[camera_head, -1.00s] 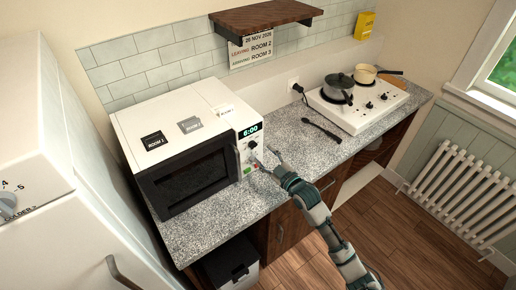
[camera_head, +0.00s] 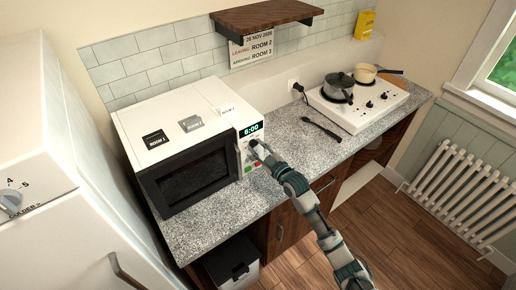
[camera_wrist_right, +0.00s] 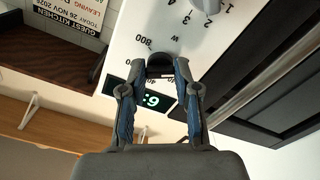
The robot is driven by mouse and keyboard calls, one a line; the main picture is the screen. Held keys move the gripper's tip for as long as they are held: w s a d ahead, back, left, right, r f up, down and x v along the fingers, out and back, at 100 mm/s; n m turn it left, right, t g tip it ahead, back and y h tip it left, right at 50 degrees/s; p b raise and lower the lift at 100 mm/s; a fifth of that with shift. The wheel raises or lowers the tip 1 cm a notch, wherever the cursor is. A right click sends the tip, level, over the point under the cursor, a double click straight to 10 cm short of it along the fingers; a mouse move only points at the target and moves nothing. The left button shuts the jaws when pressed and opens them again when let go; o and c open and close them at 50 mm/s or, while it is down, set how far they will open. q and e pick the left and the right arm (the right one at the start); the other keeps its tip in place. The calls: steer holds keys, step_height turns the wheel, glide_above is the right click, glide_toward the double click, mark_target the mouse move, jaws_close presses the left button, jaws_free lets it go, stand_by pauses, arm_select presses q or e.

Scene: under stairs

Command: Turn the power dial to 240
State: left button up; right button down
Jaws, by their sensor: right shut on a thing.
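The white microwave (camera_head: 175,108) stands on the speckled counter, its control panel on the right side with a lit green display (camera_head: 250,129) reading 6:00. The dark power dial (camera_wrist_right: 160,60) sits beside the display in the right wrist view, with "W" and "800" printed near it. My right gripper (camera_head: 257,145) is at the panel just below the display. In the wrist view its fingers (camera_wrist_right: 160,74) are closed on either side of the power dial. The dial's pointer and most of its scale are hidden or unreadable. My left gripper is not in view.
A second, numbered dial (camera_wrist_right: 207,8) is on the same panel. A white hob (camera_head: 365,107) with two pans stands further right on the counter (camera_head: 290,140), with a black utensil (camera_head: 322,129) before it. A wooden shelf (camera_head: 265,16) hangs above. A fridge (camera_head: 50,170) stands at left.

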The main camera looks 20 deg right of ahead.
steer(key=shift+r, duration=0.1)
steer(key=shift+r+m+p, duration=0.15)
steer(key=shift+m+p, duration=0.8)
steer(key=shift+m, duration=0.15)
steer(key=m+p, duration=0.2)
steer(key=m, duration=0.1)
steer(key=shift+r+m, duration=0.1)
steer(key=shift+m, duration=0.2)
steer(key=m+p, duration=0.2)
steer(key=m, duration=0.1)
steer(key=shift+m+p, duration=0.45)
steer(key=shift+m, duration=1.05)
steer(key=shift+r, duration=0.1)
steer(key=c, duration=1.1)
jaws_free()
steer(key=shift+o, duration=1.3)
steer(key=shift+w+f, duration=0.15)
steer(key=shift+f, duration=0.1)
